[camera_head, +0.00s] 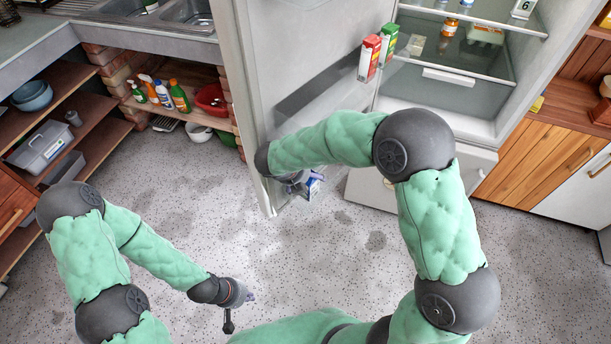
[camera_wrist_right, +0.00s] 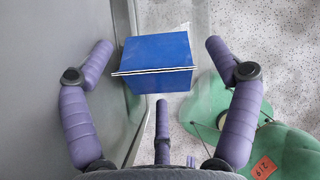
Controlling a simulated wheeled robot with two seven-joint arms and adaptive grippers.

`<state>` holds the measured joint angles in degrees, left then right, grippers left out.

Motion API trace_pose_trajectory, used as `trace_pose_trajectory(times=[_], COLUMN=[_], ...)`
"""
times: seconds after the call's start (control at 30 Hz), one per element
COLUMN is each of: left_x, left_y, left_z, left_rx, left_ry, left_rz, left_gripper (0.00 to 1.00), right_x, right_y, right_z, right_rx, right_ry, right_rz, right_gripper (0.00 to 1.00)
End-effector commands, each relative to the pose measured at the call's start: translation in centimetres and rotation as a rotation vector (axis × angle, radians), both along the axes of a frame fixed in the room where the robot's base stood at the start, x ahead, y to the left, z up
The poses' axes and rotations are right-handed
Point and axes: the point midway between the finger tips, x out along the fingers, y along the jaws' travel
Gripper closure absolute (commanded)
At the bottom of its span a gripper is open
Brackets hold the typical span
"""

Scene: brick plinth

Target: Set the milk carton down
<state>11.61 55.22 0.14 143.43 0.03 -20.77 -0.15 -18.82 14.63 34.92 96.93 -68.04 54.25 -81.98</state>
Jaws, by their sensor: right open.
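The milk carton shows as a blue box with a white-edged seam (camera_wrist_right: 158,52) in the right wrist view, between the spread purple fingers of my right gripper (camera_wrist_right: 159,46). Gaps show between the carton and both side fingers, so the gripper is open around it. In the head view only a small blue and white part of the carton (camera_head: 314,186) shows, beside the right gripper (camera_head: 297,182) at the lower fridge door. What the carton rests on is hidden. My left gripper (camera_head: 246,297) is low over the floor, away from the carton; its fingers are too small to read.
The fridge door (camera_head: 295,40) stands open, close beside the right gripper. Red and green cartons (camera_head: 370,57) stand at the door's upper shelf. The fridge interior (camera_head: 440,105) is to the right. Shelves with bottles (camera_head: 162,94) are at left. The speckled floor (camera_head: 200,200) is clear.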

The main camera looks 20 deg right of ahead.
Motion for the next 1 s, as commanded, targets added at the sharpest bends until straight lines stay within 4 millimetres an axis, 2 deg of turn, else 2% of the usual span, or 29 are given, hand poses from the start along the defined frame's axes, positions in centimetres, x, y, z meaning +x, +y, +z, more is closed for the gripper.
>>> trace_pose_trajectory(times=[0.27, 0.53, 1.0], left_x=[0.0, 0.0, 0.0], left_y=[0.0, 0.0, 0.0], left_z=[0.4, 2.8, 4.6], left_rx=[0.000, 0.000, 0.000], left_ry=[0.000, 0.000, 0.000], left_rz=[0.000, 0.000, 0.000], left_gripper=[1.00, 1.00, 1.00], right_x=[-0.1, -1.6, -7.2], right_y=[0.2, 2.3, 9.9], right_z=[0.8, 5.1, 4.7], right_rx=[0.001, 0.000, -0.002], right_ry=[-0.001, -0.003, 0.001], right_rz=[0.000, 0.004, 0.004], right_gripper=[0.12, 0.12, 0.12])
